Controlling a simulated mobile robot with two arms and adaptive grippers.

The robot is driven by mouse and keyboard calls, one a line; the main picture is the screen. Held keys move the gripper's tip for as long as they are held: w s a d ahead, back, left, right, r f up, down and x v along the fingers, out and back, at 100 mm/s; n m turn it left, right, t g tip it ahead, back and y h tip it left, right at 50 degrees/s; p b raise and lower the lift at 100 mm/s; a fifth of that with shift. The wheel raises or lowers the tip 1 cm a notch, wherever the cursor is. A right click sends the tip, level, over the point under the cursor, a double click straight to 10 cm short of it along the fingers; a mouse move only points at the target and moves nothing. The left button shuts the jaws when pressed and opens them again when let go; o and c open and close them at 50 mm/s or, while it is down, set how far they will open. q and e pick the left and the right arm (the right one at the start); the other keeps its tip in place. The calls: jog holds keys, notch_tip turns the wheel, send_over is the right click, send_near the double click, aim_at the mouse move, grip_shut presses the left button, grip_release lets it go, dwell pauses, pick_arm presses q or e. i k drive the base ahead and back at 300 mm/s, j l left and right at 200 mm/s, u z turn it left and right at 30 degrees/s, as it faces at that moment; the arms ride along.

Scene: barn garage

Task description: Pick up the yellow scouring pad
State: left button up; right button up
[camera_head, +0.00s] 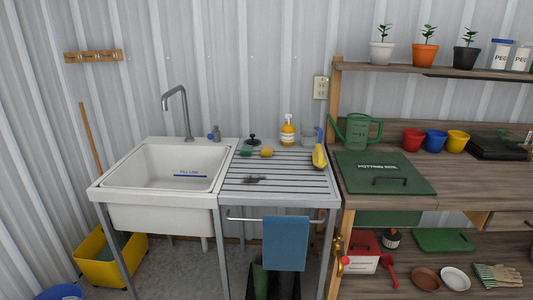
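A small yellow scouring pad (267,151) lies on the slatted metal drainboard (290,191), toward its back. A small green pad (246,153) lies just to its left. A dark, flat, irregular item (254,180) lies nearer the front of the drainboard; I cannot tell what it is. Neither of my grippers is in view.
A white sink (122,188) with a tall faucet adjoins on the left. Behind the pad stand a black knobbed item (252,140) and an amber bottle (287,132). A larger yellow item (319,157) lies to the right. The drainboard's front is mostly clear.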

aim_at(265, 151)
jog(key=i+j, duration=0.4)
jog(key=j, duration=0.15)
jog(key=i+j, duration=0.4)
jog(key=j+z, duration=0.05)
jog(key=j, duration=0.05)
